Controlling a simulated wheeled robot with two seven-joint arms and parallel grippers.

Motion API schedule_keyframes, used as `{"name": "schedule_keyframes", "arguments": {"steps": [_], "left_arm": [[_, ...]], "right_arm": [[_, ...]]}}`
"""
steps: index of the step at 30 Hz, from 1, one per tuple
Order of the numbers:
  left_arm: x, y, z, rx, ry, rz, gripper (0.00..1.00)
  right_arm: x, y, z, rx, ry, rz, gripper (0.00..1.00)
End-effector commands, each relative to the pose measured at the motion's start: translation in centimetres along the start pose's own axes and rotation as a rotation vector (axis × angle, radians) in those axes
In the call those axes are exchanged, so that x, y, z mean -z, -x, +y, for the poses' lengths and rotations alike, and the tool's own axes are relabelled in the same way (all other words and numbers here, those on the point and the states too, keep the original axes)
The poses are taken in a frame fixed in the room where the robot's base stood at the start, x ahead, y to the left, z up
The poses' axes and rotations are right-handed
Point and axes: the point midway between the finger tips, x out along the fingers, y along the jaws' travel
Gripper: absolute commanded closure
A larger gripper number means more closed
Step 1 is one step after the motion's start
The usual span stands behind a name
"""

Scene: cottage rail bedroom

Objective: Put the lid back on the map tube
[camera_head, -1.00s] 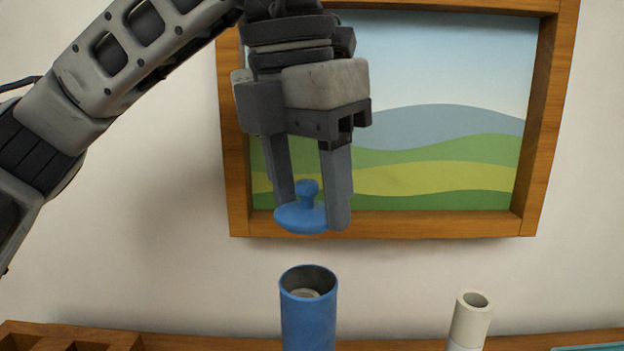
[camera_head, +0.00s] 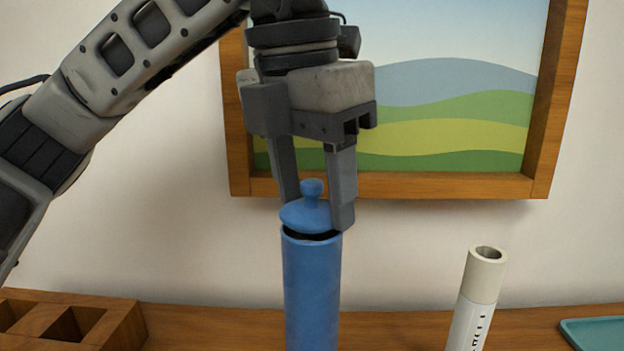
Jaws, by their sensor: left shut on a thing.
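The blue lid (camera_head: 309,214) with a small round knob is between the fingers of my left gripper (camera_head: 318,212), which is shut on it. The lid is slightly tilted and sits right at the mouth of the blue map tube (camera_head: 312,290). A dark gap shows between the lid's underside and the tube's rim at the front. I cannot tell whether they touch at the back. The tube stands upright; its lower end is out of frame. My right gripper is not in view.
A cream and white tube (camera_head: 473,300) with an open top stands to the right, leaning slightly. A wooden compartment box (camera_head: 120,325) is at the lower left. A teal tray (camera_head: 595,334) is at the right edge. A framed landscape picture (camera_head: 440,185) hangs behind.

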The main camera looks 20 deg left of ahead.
Motion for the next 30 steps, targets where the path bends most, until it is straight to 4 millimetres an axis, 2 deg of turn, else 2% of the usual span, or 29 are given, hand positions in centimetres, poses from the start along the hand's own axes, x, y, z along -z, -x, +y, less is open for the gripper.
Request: {"name": "schedule_keyframes", "arguments": {"steps": [30], "left_arm": [[0.04,-0.23,-0.02,0.000,-0.001,0.000,0.68]], "right_arm": [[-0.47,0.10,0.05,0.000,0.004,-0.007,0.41]]}}
